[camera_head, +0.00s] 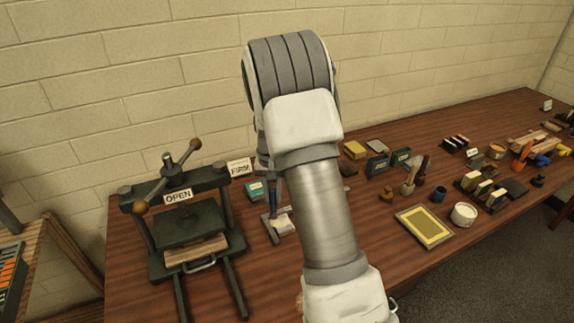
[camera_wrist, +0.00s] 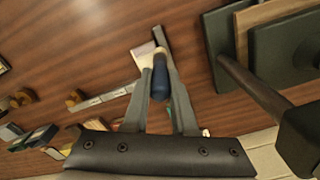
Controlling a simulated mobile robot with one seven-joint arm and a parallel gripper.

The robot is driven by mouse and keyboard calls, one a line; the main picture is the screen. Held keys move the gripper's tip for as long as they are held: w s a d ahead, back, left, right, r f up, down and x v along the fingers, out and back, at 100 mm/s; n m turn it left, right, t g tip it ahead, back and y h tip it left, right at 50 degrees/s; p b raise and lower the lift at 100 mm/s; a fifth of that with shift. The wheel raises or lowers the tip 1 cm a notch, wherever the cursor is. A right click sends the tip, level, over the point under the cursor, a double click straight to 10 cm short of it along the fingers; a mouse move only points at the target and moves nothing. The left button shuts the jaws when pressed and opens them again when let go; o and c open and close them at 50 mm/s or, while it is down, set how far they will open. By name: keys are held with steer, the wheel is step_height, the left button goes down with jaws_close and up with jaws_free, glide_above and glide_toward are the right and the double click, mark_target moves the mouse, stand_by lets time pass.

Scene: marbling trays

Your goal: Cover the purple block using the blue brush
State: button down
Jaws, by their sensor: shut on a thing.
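My gripper (camera_wrist: 158,78) is shut on the blue brush, whose dark blue handle (camera_wrist: 160,84) stands between its two fingers in the wrist view. The brush's pale end points away from the gripper, towards a pale pinkish-purple block (camera_wrist: 143,52). The brush tip overlaps the block in view; I cannot tell whether they touch. In the head view the blue brush (camera_head: 272,188) shows left of my arm, above the pale block (camera_head: 284,224). My arm hides most of the gripper there.
The block lies at a grey metal corner frame (camera_head: 268,230) on the wooden table. A press (camera_head: 190,225) marked OPEN stands close on the left. A framed yellow panel (camera_head: 425,227), a white pot (camera_head: 463,214) and several small tools lie to the right.

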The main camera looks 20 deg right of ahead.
steer(key=shift+r+p, duration=1.5)
steer(key=shift+r, duration=1.25)
